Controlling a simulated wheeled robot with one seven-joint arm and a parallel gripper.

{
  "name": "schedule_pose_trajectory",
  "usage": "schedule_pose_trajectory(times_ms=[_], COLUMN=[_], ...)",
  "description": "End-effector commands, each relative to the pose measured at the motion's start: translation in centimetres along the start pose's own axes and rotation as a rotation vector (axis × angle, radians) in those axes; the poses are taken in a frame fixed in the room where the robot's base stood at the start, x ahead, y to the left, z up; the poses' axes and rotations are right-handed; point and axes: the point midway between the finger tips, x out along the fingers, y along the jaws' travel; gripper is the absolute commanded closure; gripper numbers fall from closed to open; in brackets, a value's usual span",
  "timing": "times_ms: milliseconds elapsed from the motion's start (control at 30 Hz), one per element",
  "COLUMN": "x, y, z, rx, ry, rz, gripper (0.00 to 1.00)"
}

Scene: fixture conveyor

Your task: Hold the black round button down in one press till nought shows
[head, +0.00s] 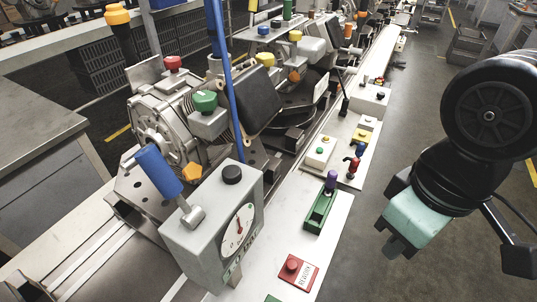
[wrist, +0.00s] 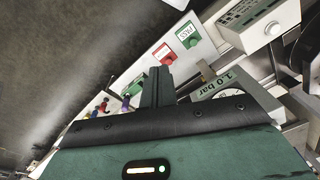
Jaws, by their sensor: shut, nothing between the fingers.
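The black round button (head: 231,174) sits on top of a grey box (head: 190,245) in the head view and stands proud of it. The box's front has a white round dial (head: 238,232) with a red needle; its numbers are too small to read. My gripper (head: 394,249) is right of the box, beyond the white bench, well apart from the button. In the wrist view my gripper's fingers (wrist: 158,84) are shut and empty. Part of the dial box (wrist: 225,82) shows behind them, with a label ending in "bar". I cannot make out the black button there.
A blue-handled lever (head: 158,170) stands left of the button, close to the box. A red button on a red plate (head: 298,270) and a green block with a purple knob (head: 320,210) are on the white bench. Open floor lies under my gripper.

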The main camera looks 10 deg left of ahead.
Motion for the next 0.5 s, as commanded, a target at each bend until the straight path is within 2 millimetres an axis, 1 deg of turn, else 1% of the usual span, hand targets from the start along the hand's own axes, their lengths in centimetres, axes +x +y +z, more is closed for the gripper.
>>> schedule_pose_trajectory(times_ms=[367, 467, 500], x=[-0.2, -1.1, -1.8], y=[0.1, 0.4, 0.6], z=[-0.3, -2.0, -3.3], rx=[-0.01, -0.08, -0.135], ry=[0.005, 0.046, 0.077], rz=[0.004, 0.028, 0.045], gripper=[1.0, 1.0, 1.0])
